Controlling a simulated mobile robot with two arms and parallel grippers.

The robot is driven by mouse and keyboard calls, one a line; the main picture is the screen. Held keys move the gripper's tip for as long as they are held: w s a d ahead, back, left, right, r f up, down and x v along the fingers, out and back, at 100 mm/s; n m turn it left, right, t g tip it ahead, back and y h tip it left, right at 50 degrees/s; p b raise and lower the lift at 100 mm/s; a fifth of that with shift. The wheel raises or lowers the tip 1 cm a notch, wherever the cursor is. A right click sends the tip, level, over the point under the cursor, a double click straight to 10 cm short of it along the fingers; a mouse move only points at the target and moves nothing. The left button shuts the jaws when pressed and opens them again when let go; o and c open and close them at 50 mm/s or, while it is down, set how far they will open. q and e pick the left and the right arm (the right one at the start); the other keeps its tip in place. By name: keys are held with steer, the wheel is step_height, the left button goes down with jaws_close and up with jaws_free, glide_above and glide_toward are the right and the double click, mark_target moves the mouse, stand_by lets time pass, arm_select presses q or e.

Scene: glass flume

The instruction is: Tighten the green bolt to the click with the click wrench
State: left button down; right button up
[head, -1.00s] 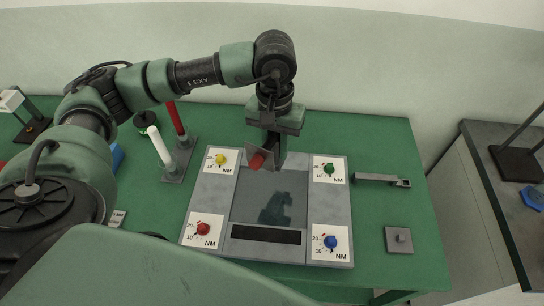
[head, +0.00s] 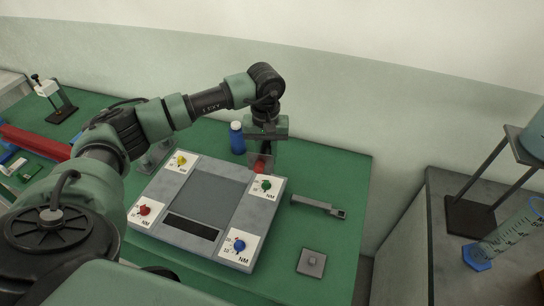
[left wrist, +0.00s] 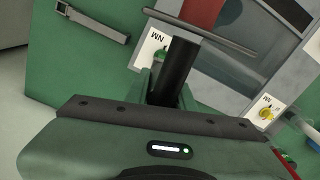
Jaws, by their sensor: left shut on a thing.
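The green bolt (head: 265,185) is on a white dial card at the board's far right corner. It shows partly in the left wrist view (left wrist: 162,56), next to the black shaft. My left gripper (head: 261,160) is over this corner, shut on a tool with a red part, which I take to be the click wrench (head: 260,168). In the left wrist view a black shaft (left wrist: 175,70) stands between the fingers, with a thin grey bar across its end. I cannot tell whether the tool touches the bolt. My right gripper is not in view.
The grey board (head: 205,190) also carries yellow (head: 182,160), red (head: 145,210) and blue (head: 239,246) bolts. A grey bar-shaped tool (head: 318,205) and a square block (head: 312,262) lie to its right. A blue bottle (head: 237,138) stands behind. The green table's right side is mostly clear.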

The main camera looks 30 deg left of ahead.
arm_select(q)
steer(key=shift+a+f, duration=0.3)
steer(key=shift+f, duration=0.15)
steer(key=shift+d+f+b, duration=0.15)
steer(key=shift+f+b, duration=0.25)
steer(key=shift+f, duration=0.45)
steer(key=shift+f+b, duration=0.45)
steer(key=shift+f, duration=0.35)
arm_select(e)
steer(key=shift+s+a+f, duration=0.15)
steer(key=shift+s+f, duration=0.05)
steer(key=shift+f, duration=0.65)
arm_select(q)
steer(key=shift+b, duration=0.35)
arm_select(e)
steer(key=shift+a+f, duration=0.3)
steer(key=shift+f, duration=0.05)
